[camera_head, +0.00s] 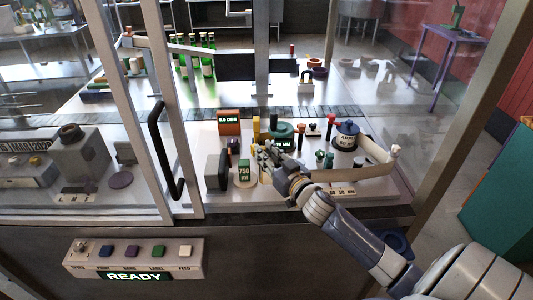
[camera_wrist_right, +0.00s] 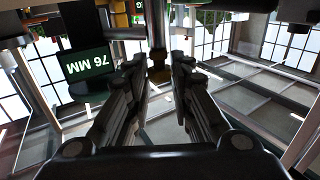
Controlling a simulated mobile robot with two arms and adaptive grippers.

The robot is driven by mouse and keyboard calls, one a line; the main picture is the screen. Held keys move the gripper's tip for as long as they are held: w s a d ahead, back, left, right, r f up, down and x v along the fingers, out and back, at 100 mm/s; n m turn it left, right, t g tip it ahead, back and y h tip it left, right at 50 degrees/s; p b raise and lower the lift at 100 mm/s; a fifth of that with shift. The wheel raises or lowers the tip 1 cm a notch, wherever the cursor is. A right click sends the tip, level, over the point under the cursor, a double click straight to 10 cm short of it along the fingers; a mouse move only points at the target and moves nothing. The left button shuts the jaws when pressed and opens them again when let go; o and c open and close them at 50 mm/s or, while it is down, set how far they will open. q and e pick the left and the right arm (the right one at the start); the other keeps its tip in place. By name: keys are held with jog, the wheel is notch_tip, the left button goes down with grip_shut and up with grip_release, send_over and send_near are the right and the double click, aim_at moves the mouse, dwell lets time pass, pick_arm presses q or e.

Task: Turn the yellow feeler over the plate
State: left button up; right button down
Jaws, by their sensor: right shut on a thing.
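My right gripper (camera_head: 268,155) reaches in over the pale work board, beside the green 76 MM display (camera_head: 284,144). In the right wrist view, its two dark fingers (camera_wrist_right: 158,66) are close around a slim upright amber-brown piece, which looks like the yellow feeler (camera_wrist_right: 157,45); its lower end is dark. In the head view, a yellow upright (camera_head: 256,127) stands just behind the fingers, and the grip itself is partly hidden. A dark green round piece (camera_head: 281,130) sits behind the display; I cannot tell whether it is the plate. My left gripper is not in view.
A dark blue-topped round unit (camera_head: 346,135) is at right. An orange display (camera_head: 229,122) stands behind. The cabinet's door frame and black handle (camera_head: 165,150) are at left; green bottles (camera_head: 207,55) stand farther back.

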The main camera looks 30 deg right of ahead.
jog(key=shift+w+d+r+n+g+y+b, duration=0.25)
jog(key=shift+n+g+y+b, duration=0.6)
jog(key=shift+n+y+b, duration=0.95)
jog(key=shift+d+f+n+g+y+b, duration=0.3)
jog(key=shift+n+g+y+b, duration=0.7)
jog(key=shift+y, duration=1.6)
jog(key=shift+w+d+r+n+g+y+b, duration=0.15)
jog(key=shift+d+n+g+y+b, duration=0.45)
jog(key=shift+n+y, duration=1.4)
jog(key=shift+a+b, duration=0.25)
jog(key=shift+b, duration=0.05)
jog(key=c, duration=1.4)
grip_release()
